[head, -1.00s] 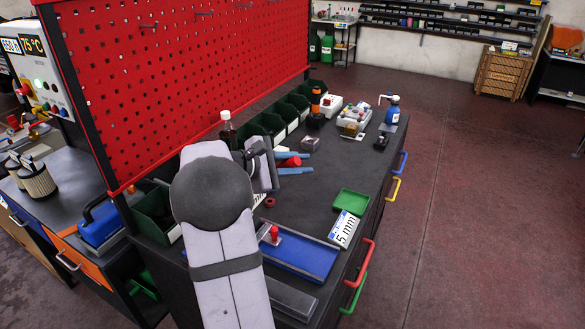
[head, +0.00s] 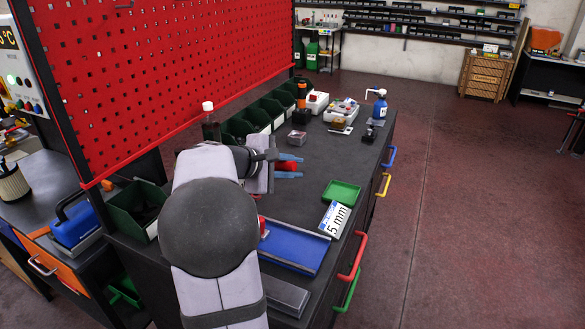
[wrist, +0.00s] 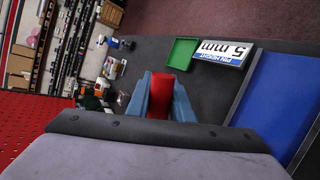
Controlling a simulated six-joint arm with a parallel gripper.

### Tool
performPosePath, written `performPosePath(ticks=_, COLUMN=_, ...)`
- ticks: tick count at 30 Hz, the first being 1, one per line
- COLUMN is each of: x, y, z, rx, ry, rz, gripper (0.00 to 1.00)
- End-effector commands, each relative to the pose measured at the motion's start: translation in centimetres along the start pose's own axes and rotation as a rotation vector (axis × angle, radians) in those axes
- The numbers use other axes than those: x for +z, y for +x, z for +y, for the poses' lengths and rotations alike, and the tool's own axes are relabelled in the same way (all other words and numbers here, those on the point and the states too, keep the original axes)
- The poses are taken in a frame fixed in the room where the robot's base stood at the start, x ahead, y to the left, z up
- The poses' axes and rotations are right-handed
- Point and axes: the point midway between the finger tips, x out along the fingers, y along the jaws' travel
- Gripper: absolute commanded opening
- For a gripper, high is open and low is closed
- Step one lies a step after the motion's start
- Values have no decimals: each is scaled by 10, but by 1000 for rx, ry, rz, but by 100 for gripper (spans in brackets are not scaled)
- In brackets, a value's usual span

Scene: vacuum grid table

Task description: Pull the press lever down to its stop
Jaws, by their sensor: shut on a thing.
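My gripper (head: 289,167) has two blue fingers and is shut on a red grip (wrist: 159,82), which shows between them in the wrist view. The same red grip (head: 286,166) shows only as a small patch in the head view. It may be the press lever's handle, but no lever shaft or press body can be made out around it. My arm hides the bench on the near side of the gripper. The fingers sit above the dark bench top (head: 310,205), well to the left of the green tray.
A green tray (head: 341,191), a "5 mm" sign (head: 334,218) and a blue tray (head: 292,247) lie right of my arm. A dark bottle (head: 210,125) stands at the left, close to my wrist. Green bins (head: 258,115) line the red perforated panel (head: 180,75).

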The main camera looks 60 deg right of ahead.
Motion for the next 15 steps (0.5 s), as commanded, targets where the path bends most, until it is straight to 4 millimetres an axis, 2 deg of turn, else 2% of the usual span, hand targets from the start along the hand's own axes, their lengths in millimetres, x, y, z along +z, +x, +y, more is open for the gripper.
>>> performPosePath(ticks=3, x=0, y=2, z=-6, rx=-12, ry=-2, rz=-4, gripper=0)
performPosePath(ticks=4, x=0, y=2, z=-6, rx=-12, ry=-2, rz=-4, gripper=22)
performPosePath(ticks=6, x=0, y=2, z=-6, rx=-11, ry=-3, rz=-5, gripper=39)
performPosePath(ticks=15, x=0, y=1, z=-3, rx=-6, ry=-3, rz=-3, gripper=39)
